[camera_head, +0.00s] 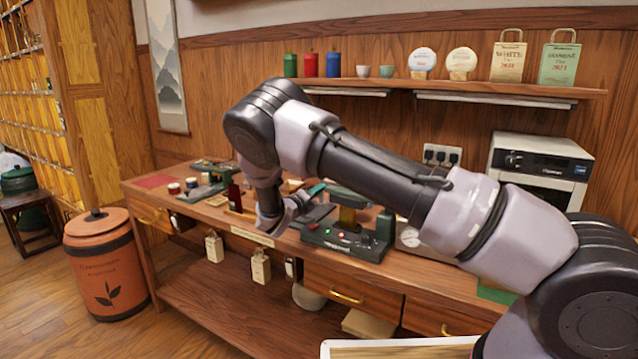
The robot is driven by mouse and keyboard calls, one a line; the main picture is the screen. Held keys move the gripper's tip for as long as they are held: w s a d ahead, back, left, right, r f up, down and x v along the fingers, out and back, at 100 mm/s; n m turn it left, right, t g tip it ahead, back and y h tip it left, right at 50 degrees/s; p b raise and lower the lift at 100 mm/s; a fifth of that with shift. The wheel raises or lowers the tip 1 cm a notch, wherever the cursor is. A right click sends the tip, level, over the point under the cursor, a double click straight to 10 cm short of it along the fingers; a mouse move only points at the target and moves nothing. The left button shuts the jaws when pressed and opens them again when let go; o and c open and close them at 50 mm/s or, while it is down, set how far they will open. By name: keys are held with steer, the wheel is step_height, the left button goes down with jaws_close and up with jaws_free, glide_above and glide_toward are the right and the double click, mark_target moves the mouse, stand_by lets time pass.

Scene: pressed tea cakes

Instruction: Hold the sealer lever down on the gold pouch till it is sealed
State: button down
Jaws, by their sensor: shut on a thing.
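The sealer (345,246) is a dark green machine near the front edge of the wooden counter, with small red and green lights on its front. Its green lever (347,196) reaches left over the base. The gold pouch (348,216) stands under the lever, partly covered by it and by my arm. My gripper (308,197) is at the left end of the lever, shut, apparently on that end. Its fingertips are small and partly hidden, so the exact grip is unclear. I cannot tell whether the lever is pressed fully down on the pouch.
A dark red bottle (235,196) and small tools stand left of my gripper. A round dial scale (410,237) is right of the sealer. A white oven (540,165) stands at the back right. My arm crosses above the counter (185,222). An orange bin (104,265) is on the floor.

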steer(key=shift+s+d+f, duration=0.1)
steer(key=shift+f, duration=0.5)
steer(key=c, duration=0.7)
jaws_free()
steer(key=shift+f, duration=0.1)
steer(key=shift+d, duration=0.1)
steer(key=v, duration=1)
steer(key=shift+s+a+r, duration=0.2)
steer(key=shift+a, duration=0.25)
steer(key=shift+n, duration=0.3)
